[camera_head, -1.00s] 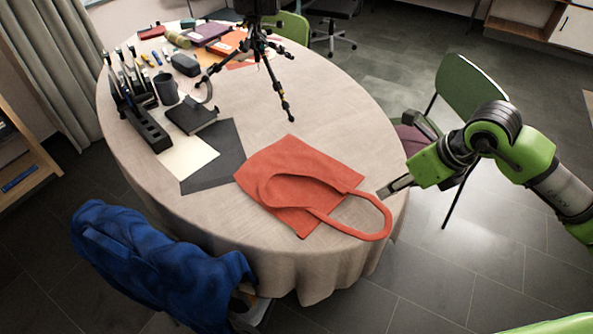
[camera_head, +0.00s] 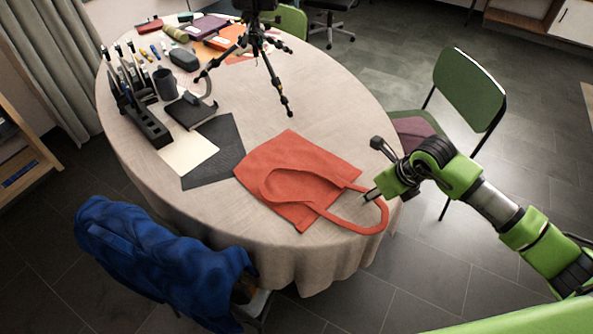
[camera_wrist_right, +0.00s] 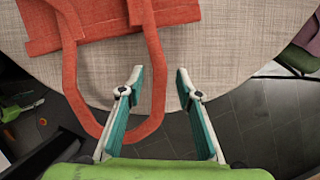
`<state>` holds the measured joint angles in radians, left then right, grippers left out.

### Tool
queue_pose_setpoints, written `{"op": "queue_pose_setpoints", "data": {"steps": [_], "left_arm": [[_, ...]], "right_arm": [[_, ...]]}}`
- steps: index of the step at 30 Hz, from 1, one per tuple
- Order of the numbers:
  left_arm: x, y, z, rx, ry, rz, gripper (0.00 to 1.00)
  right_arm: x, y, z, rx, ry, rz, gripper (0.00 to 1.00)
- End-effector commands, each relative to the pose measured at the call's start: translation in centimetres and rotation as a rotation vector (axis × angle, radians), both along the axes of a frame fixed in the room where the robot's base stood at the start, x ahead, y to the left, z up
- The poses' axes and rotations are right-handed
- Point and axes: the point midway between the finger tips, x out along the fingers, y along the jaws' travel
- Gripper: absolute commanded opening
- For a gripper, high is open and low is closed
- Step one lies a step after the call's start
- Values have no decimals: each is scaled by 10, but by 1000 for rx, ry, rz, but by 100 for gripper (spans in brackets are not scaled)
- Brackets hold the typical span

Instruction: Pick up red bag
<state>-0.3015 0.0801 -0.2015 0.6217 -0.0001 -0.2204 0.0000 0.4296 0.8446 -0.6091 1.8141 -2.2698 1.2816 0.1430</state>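The red bag (camera_head: 310,153) lies flat on the round table, near its front right edge. Its handle loops out to the right toward the table edge. In the right wrist view the bag (camera_wrist_right: 105,20) is at the top left, with the handle running down toward me. My right gripper (camera_head: 369,195) is at the handle's right side. I cannot tell how far above the strap the fingertips are. My left gripper is not in view.
The table (camera_head: 320,105) is clear behind the bag. A black tripod (camera_head: 262,55) stands farther back. Dark and white sheets (camera_head: 217,155) lie to the left. A green chair (camera_head: 468,92) is beside my right arm, and a blue jacket (camera_head: 150,255) hangs at the front left.

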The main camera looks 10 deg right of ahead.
Motion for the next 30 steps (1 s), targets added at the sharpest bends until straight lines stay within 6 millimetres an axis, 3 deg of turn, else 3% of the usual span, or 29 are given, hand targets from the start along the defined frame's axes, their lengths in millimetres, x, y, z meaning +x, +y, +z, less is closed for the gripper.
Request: {"op": "queue_pose_setpoints", "data": {"steps": [10,14,25,30], "left_arm": [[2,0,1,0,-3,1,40],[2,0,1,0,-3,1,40],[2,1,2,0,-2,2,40],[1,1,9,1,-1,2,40]], "right_arm": [[3,2,-10,0,0,1,32],[3,2,-9,0,0,0,0],[4,2,-7,1,-2,0,0],[4,2,4,1,-3,0,0]]}}
